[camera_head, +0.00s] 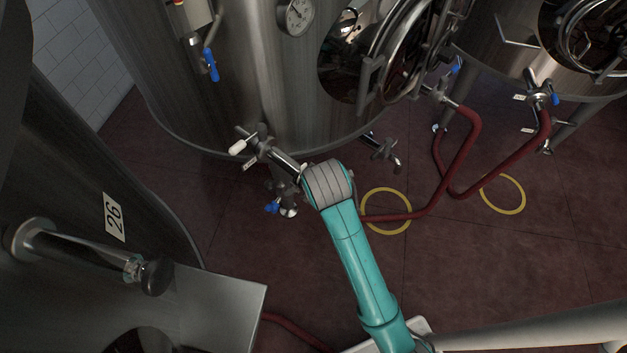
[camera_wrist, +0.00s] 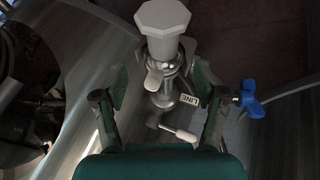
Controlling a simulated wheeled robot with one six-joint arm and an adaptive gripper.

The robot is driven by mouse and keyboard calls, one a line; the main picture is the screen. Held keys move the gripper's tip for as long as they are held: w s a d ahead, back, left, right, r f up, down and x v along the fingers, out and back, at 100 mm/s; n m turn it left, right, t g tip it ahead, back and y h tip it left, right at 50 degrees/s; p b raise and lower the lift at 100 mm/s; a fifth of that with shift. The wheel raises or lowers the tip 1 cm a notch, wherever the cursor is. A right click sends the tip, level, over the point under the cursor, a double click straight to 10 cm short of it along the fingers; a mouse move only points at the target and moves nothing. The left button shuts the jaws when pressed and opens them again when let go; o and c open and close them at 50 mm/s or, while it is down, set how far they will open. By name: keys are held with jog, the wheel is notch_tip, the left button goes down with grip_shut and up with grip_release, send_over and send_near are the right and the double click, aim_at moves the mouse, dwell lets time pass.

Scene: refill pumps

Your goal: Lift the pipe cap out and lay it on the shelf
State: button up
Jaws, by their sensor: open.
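In the wrist view, a pale grey eight-sided cap (camera_wrist: 163,16) on a short round body tops the fitting of a steel valve (camera_wrist: 165,75); I take it for the pipe cap. My gripper (camera_wrist: 160,88) is open, its fingers on either side of the valve. The cap lies beyond the fingertips, and nothing is gripped. A "LINE" tag (camera_wrist: 189,99) and a white-handled lever (camera_wrist: 180,133) sit between the fingers. In the head view, my wrist hides the gripper and cap; the valve (camera_head: 262,150) shows beside it. A flat steel surface (camera_head: 225,305) at lower left may be the shelf.
A blue handle (camera_wrist: 250,98) is close to the right finger. A large steel tank (camera_head: 225,80) stands behind the valve. Red hoses (camera_head: 462,150) and yellow floor rings (camera_head: 386,211) lie to the right. A dark-ended pipe (camera_head: 90,252) juts out at lower left.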

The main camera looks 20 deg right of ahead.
jog(key=shift+a+x, duration=0.15)
jog(key=shift+x, duration=1.9)
jog(key=shift+a+x, duration=0.1)
jog(key=shift+x, duration=1.95)
grip_shut()
notch_tip(320, 180, up, 18)
